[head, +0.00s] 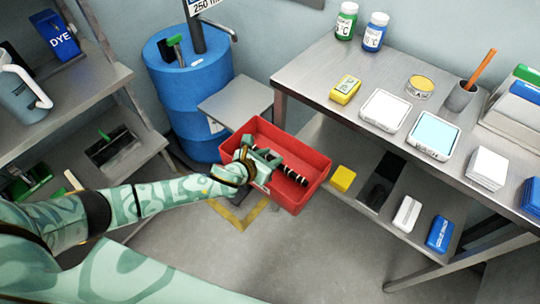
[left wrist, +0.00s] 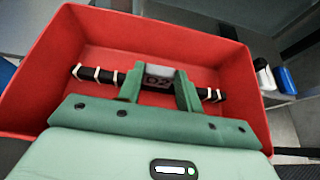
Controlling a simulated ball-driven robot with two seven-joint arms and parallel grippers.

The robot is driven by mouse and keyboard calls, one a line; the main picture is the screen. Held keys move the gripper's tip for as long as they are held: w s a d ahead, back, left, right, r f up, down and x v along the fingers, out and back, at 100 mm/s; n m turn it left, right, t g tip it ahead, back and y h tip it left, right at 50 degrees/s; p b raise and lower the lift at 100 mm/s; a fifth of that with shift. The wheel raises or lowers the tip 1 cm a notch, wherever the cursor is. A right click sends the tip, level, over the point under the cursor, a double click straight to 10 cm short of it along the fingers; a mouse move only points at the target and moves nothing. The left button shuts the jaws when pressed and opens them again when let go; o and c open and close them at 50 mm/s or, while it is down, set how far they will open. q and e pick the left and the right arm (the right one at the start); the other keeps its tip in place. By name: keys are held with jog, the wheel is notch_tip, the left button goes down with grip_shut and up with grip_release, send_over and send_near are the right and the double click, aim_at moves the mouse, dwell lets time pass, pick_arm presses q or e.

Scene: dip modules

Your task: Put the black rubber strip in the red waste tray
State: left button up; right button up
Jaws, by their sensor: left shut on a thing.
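The black rubber strip (head: 291,175) is a dark bar with white bands. My left gripper (head: 264,163) is shut on its middle, and the strip lies across the fingers. The red waste tray (head: 318,182) is an open box below the strip. I cannot tell whether the strip touches the tray floor. My right gripper is not in view.
A blue drum (head: 186,95) and a small grey stand (head: 236,103) are behind the tray. A metal bench (head: 335,112) with bottles and dishes is at right; its lower shelf holds a yellow block (head: 342,178) close to the tray. A shelf unit (head: 80,92) is at left.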

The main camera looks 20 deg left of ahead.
pick_arm(q)
jog(key=shift+f, duration=0.3)
jog(key=o, duration=1.2)
jog(key=shift+o, duration=0.2)
jog(key=shift+r, duration=0.15)
jog(key=p+v, duration=0.4)
jog(key=v, duration=0.8)
jog(key=shift+r+p, duration=0.35)
jog(key=shift+r, duration=0.1)
